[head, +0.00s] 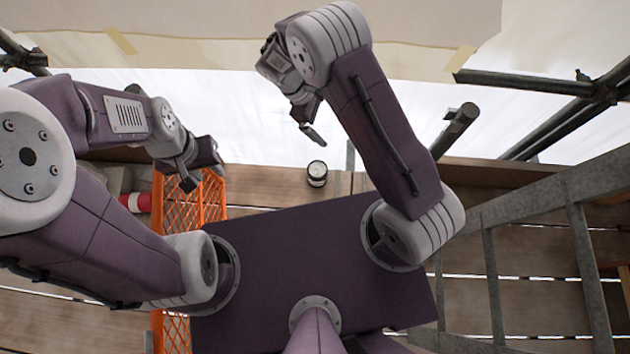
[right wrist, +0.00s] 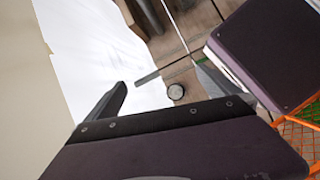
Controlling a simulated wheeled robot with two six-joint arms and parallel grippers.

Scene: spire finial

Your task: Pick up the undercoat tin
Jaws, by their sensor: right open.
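A small round tin with a pale top and dark side (head: 317,173), which I take to be the undercoat tin, stands on the plank deck just beyond my dark base. No label is readable. My right gripper (head: 308,122) is up and beyond the tin in the head view, apart from it; its open, empty fingers show in the right wrist view (right wrist: 160,92). My left gripper (head: 202,170) hangs by the orange mesh, left of the tin; its finger gap is unclear.
Orange mesh (head: 186,218) stands left of my base, with a red-and-white object (head: 135,203) beside it. A grey metal ladder-like frame (head: 575,205) and scaffold tubes (head: 560,105) are on the right. White sheeting (head: 240,110) lies beyond the deck edge. Planks around the tin look clear.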

